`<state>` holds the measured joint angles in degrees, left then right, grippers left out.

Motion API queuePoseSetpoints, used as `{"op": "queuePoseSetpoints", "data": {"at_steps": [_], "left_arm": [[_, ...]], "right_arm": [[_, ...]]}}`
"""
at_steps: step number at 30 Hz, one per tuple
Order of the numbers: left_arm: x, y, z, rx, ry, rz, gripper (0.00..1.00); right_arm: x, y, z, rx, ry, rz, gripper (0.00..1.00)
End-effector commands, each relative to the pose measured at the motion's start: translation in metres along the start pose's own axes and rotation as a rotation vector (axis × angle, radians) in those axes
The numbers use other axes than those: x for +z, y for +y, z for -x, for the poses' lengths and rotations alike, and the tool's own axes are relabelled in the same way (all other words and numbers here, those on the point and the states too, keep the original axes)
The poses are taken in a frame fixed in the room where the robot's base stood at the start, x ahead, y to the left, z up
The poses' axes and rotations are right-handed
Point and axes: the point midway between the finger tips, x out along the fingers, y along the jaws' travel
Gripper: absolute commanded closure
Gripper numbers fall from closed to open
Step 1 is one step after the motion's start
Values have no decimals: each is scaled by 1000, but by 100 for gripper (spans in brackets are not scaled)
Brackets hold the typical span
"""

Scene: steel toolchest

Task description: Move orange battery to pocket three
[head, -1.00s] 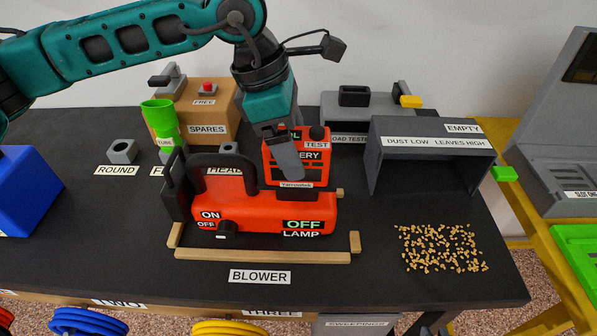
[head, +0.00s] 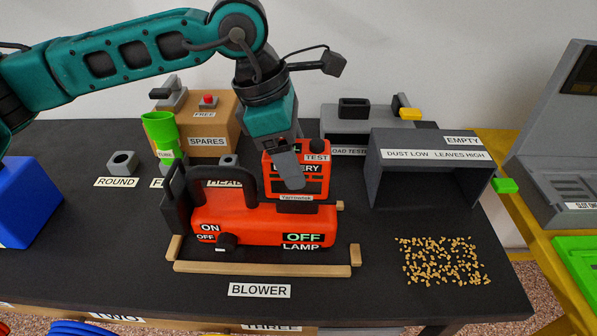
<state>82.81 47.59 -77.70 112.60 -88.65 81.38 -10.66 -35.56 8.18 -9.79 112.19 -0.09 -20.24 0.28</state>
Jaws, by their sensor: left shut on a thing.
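The orange battery (head: 322,174) stands upright at the rear of the orange blower (head: 270,226), against or on a dark block. Its labels read "TEST" and "Yarrowink", with other lettering partly covered. My left gripper (head: 290,182) reaches down from above and is shut on the battery, its grey finger covering the middle of the front face. I cannot tell whether the battery is still seated in the blower. A "THREE" label (head: 271,327) shows at the bottom edge on the bench front; the pocket itself is out of view. My right gripper is not in view.
A wooden rail (head: 262,268) frames the blower's front. A dark bin (head: 430,170) and scattered tan bits (head: 442,260) lie to the right. A green tube (head: 160,132) and spares box (head: 208,142) stand behind left; a blue box (head: 25,205) is far left.

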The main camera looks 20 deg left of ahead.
Motion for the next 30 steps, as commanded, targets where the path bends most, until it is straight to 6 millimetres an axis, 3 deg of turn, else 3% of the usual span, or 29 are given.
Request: {"op": "queuePoseSetpoints", "data": {"at_steps": [30], "left_arm": [[4, 0, 12, 3, -3, 0, 93]], "right_arm": [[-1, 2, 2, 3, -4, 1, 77]]}}
